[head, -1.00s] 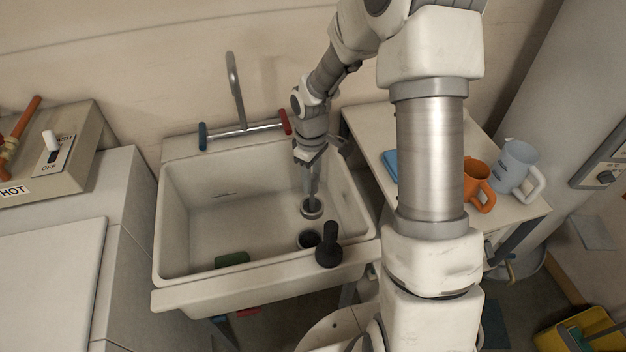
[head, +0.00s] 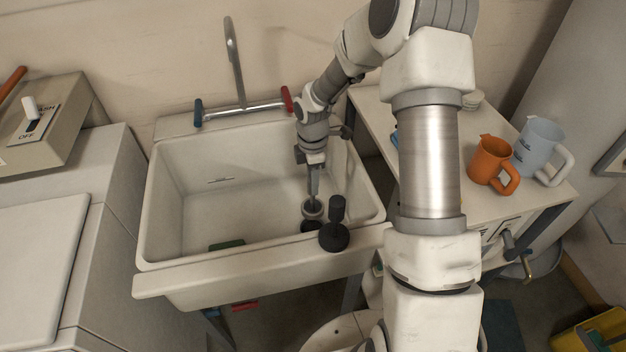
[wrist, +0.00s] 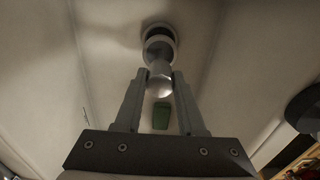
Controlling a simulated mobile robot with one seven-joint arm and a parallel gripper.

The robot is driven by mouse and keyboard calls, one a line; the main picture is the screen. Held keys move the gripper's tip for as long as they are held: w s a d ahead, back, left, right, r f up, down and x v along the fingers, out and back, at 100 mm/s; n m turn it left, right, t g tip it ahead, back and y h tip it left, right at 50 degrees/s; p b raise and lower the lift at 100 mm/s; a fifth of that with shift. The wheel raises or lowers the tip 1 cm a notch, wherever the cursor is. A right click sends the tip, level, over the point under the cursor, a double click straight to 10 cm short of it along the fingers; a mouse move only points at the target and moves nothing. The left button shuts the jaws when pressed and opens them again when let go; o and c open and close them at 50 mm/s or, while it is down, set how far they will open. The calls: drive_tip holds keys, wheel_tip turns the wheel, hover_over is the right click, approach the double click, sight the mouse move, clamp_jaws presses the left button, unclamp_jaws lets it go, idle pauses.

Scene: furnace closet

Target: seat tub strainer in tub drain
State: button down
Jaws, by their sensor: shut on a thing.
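The tub strainer (head: 312,211) is a small grey metal piece with a round knob, held upright between my fingertips. My gripper (head: 313,198) is shut on it, low inside the white tub (head: 190,190). The dark tub drain (head: 310,226) shows just in front of the strainer in the head view, partly covered by it. In the wrist view, the strainer's shiny knob (wrist: 159,86) sits between the fingertips (wrist: 160,78), and the drain's round rim (wrist: 158,28) shows just beyond. I cannot tell whether strainer and drain touch.
A black plunger-like object (head: 335,232) stands on the tub's front rim, close right of the drain. A green block (head: 227,244) lies on the tub floor. The faucet (head: 237,70) rises behind. A side table right holds an orange mug (head: 493,163) and a pale jug (head: 537,148).

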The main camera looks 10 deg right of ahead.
sight(313, 206)
drive_tip(key=shift+r, duration=0.1)
idle(0.3)
drive_tip(key=shift+f+b, duration=2.3)
drive_tip(key=shift+f, duration=1.65)
drive_tip(key=shift+f+b, duration=0.75)
drive_tip(key=shift+f, duration=0.45)
drive_tip(key=shift+c, duration=2.2)
unclamp_jaws()
drive_tip(key=shift+r, duration=0.1)
drive_tip(key=shift+r+p, duration=3.25)
drive_tip(key=shift+r, duration=0.7)
